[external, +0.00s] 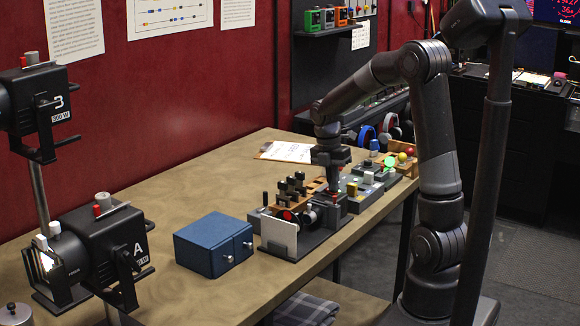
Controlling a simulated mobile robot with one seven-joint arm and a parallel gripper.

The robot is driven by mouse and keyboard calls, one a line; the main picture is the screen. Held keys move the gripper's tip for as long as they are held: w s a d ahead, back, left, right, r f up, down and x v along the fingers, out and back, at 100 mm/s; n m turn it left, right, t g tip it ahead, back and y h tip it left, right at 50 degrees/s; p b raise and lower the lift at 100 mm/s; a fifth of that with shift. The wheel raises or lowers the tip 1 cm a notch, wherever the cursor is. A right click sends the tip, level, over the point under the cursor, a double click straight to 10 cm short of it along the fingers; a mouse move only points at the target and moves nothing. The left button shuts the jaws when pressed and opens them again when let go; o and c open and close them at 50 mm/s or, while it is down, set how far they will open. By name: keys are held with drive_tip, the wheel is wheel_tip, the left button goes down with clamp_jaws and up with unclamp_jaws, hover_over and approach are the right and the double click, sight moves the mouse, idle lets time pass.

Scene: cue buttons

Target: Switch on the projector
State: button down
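No label says which thing is the projector. My gripper (334,186) points down over the row of small devices on the table, close to a grey box with a button (355,188). Its fingertips are small and dark, and I cannot tell whether they touch anything. A green button (390,161) glows to its right.
A blue box with two knobs (208,248) and a device with a white plate (279,236) stand on the table (185,192). A wooden rack with coloured balls (404,160) and a paper sheet (287,152) lie farther back. Bare table lies left of the devices.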

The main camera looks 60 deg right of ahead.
drive_tip(key=shift+s+d+f, duration=0.1)
drive_tip(key=shift+s+f, duration=0.15)
drive_tip(key=shift+f, duration=0.35)
drive_tip(key=shift+w, duration=0.6)
drive_tip(key=shift+r, duration=0.2)
wheel_tip(320, 180, up, 15)
drive_tip(key=w, duration=0.2)
drive_tip(key=shift+f, duration=0.2)
